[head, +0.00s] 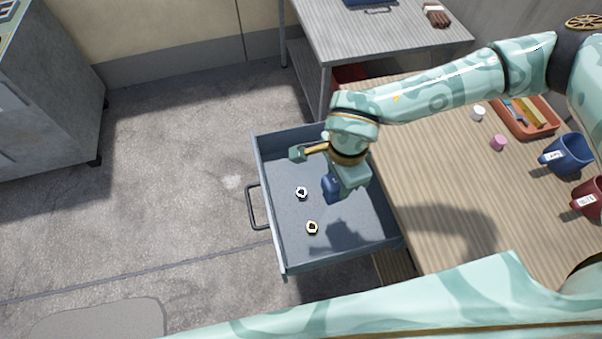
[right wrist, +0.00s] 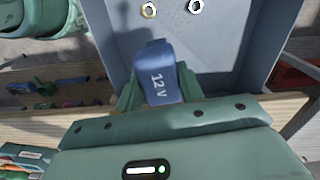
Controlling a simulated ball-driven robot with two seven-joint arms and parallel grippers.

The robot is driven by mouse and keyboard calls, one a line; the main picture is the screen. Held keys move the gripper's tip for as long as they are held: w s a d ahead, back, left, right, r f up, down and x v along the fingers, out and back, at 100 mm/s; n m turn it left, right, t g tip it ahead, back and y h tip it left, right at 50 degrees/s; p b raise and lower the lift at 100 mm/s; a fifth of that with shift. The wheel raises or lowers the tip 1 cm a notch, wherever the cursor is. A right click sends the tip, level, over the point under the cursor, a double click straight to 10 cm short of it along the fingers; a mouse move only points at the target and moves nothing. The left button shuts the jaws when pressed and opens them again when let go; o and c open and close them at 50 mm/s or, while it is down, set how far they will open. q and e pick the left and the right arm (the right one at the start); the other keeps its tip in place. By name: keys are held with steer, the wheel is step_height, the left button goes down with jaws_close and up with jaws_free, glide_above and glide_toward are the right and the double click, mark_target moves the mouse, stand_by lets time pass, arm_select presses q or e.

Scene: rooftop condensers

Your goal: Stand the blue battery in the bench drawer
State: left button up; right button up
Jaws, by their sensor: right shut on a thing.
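The blue battery (head: 331,188) is held by my right gripper (head: 334,183) over the open grey-blue bench drawer (head: 285,165). The battery looks close to upright. I cannot tell whether its base touches the drawer floor. The gripper hides part of the battery and the back of the drawer. My left gripper is not in view.
Two hex nuts, one silver (head: 301,192) and one brassy (head: 312,227), lie on the drawer floor left of the battery. On the wooden bench (head: 440,180) stand an orange tray (head: 527,133), a blue mug (head: 567,154) and a red mug (head: 588,198). Concrete floor lies left.

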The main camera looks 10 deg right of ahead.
steer(key=shift+w+a+n, duration=0.6)
steer(key=shift+w+n, duration=0.15)
steer(key=shift+n, duration=0.55)
steer(key=shift+f, duration=0.1)
steer(key=w+f+b, duration=0.3)
steer(key=w+f, duration=0.1)
steer(key=w+f+b, duration=0.3)
steer(key=w+f, duration=0.1)
steer(key=w, duration=0.1)
steer(key=w+d+f+b, duration=0.1)
steer(key=w+f+b, duration=0.2)
steer(key=w+f, duration=0.1)
steer(key=shift+w+f+b, duration=0.3)
steer(key=shift+f+b, duration=0.1)
steer(key=shift+f, duration=0.2)
steer(key=shift+c, duration=0.6)
steer(key=shift+r, duration=0.25)
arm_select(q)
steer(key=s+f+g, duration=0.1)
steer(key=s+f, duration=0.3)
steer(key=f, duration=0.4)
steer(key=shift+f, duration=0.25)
arm_select(e)
steer(key=shift+f, duration=0.15)
